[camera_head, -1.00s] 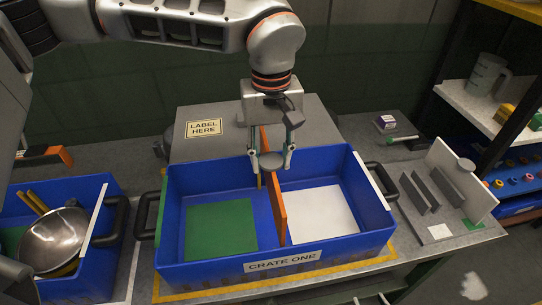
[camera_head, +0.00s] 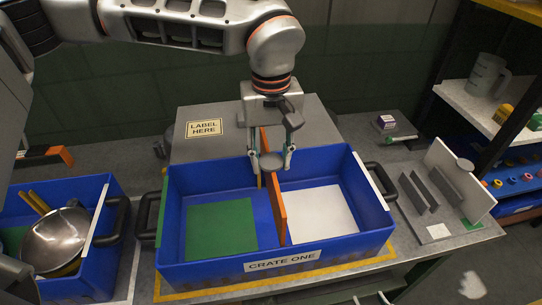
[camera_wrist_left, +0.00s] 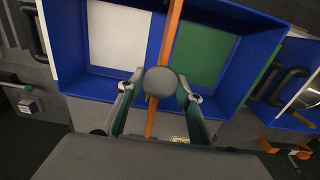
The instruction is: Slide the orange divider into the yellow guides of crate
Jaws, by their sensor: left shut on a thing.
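The orange divider (camera_head: 279,210) stands on edge inside the blue crate labelled CRATE ONE (camera_head: 213,264), between a green pad (camera_head: 220,228) and a white pad (camera_head: 320,214). Its far end rises above the crate's back wall. My left gripper (camera_head: 270,164) is over the back wall, shut around a round grey knob (camera_wrist_left: 160,82) on the divider. In the left wrist view the orange divider (camera_wrist_left: 174,28) runs behind the knob. One yellow guide (camera_head: 259,181) shows as a thin strip by the back wall. I cannot tell whether the divider's edges sit in the guides. My right gripper is out of view.
A second blue crate (camera_head: 98,222) with a metal bowl (camera_head: 55,240) stands left. A grey box (camera_head: 240,120) marked LABEL HERE is behind the crate. Grey slotted parts (camera_head: 433,190) and a white plate (camera_head: 455,175) with a round knob are right. A shelf stands far right.

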